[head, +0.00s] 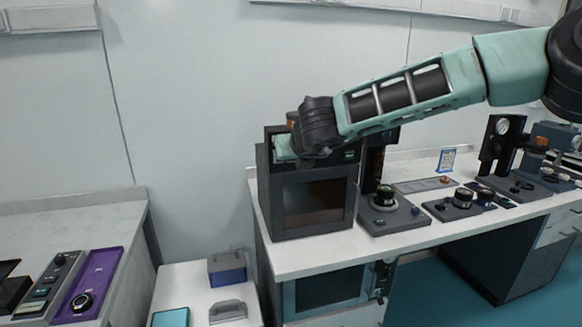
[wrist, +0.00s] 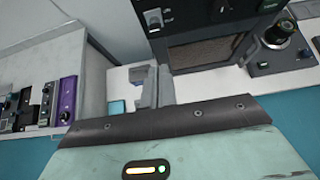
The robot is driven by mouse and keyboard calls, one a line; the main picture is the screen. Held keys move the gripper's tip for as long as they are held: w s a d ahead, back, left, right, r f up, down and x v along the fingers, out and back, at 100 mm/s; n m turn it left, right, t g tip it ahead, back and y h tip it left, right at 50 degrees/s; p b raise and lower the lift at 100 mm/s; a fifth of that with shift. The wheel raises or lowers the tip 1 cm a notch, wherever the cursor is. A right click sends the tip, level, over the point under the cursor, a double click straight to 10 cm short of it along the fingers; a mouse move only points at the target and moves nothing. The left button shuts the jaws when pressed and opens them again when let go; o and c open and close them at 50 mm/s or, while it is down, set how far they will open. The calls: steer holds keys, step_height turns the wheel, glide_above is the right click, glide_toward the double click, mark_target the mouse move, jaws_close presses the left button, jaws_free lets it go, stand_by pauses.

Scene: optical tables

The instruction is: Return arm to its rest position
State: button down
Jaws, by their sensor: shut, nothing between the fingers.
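My arm reaches in from the upper right of the head view, with pale green links and black joints. My gripper (head: 286,148) is at its far end, in front of the upper part of a dark box-shaped instrument (head: 312,205). Its pale green hand shows beyond the black wrist joint, but its fingers are too small to make out. My gripper is shut and holds nothing.
The instrument stands on a white bench (head: 420,225) with several optical devices to the right. A low white table (head: 185,285) carries a blue-grey box (head: 227,268) and a teal box (head: 170,318). A left bench (head: 75,222) holds a purple device (head: 92,285).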

steer(key=shift+s+r, duration=0.15)
steer(key=s+a+n+g+y, duration=0.2)
steer(key=s+a+n+y, duration=0.45)
steer(key=s+n, duration=0.75)
steer(key=s+f+n+g+h, duration=0.2)
steer(key=s+f+n+g, duration=0.15)
steer(key=s+n, duration=0.7)
steer(key=s+d+f+n+g+h, duration=0.2)
steer(key=s+d+f+n+h, duration=0.1)
steer(key=s+d+n, duration=0.5)
steer(key=s+d+f+n+g+h, duration=0.3)
steer(key=s+d+n, duration=0.5)
steer(key=d, duration=0.5)
steer(key=s+h, duration=0.1)
steer(key=s, duration=0.1)
steer(key=shift+s, duration=0.3)
